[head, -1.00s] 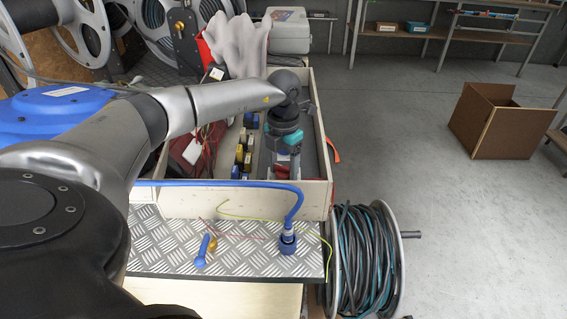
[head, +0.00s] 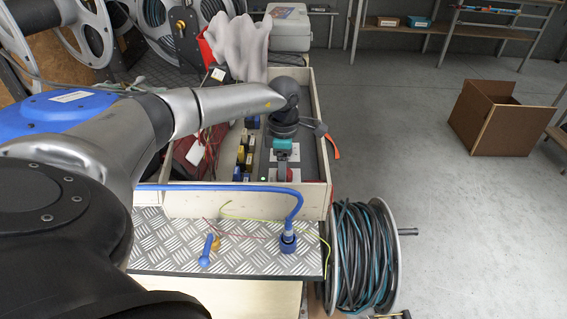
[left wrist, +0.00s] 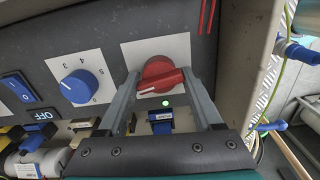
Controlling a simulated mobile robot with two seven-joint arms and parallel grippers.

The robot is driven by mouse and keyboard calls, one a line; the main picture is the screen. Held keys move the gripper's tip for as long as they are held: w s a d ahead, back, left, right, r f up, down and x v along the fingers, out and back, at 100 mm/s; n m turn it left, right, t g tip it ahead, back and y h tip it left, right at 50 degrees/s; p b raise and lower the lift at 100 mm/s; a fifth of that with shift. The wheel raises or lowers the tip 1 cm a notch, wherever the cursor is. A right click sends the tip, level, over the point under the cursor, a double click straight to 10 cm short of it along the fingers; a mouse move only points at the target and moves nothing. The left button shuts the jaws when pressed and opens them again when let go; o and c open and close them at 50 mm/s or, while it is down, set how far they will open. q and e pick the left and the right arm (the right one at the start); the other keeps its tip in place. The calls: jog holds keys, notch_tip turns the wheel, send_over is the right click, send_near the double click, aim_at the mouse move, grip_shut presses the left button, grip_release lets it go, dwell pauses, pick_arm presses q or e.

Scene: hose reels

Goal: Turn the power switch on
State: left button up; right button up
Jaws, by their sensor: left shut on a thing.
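A red rotary switch (left wrist: 158,74) sits on a white plate (left wrist: 135,50) on the grey panel (left wrist: 95,22) in the left wrist view. Its handle bar lies nearly level, tilted slightly. My left gripper (head: 283,175) has one finger on each side of this switch and is shut on it. In the head view the switch (head: 290,174) is partly hidden by the gripper. A small green light (left wrist: 166,102) glows beside the switch plate. My right gripper is not in view.
Near the switch are a blue dial (left wrist: 80,87), a blue rocker (left wrist: 16,87) and an OFF label (left wrist: 40,115). The panel lies inside a pale wooden-walled box (head: 245,198). A blue hose (head: 235,187) crosses its front. A cable reel (head: 360,255) stands at right.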

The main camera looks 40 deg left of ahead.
pick_arm(q)
jog(key=shift+w+r+m, duration=0.1)
jog(key=shift+m, duration=0.9)
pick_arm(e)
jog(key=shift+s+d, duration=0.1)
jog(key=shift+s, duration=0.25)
pick_arm(q)
jog(key=o, duration=1.1)
notch_tip(320, 180, up, 7)
jog(key=shift+f+p, duration=0.1)
jog(key=shift+p, duration=1)
jog(key=shift+r, duration=0.35)
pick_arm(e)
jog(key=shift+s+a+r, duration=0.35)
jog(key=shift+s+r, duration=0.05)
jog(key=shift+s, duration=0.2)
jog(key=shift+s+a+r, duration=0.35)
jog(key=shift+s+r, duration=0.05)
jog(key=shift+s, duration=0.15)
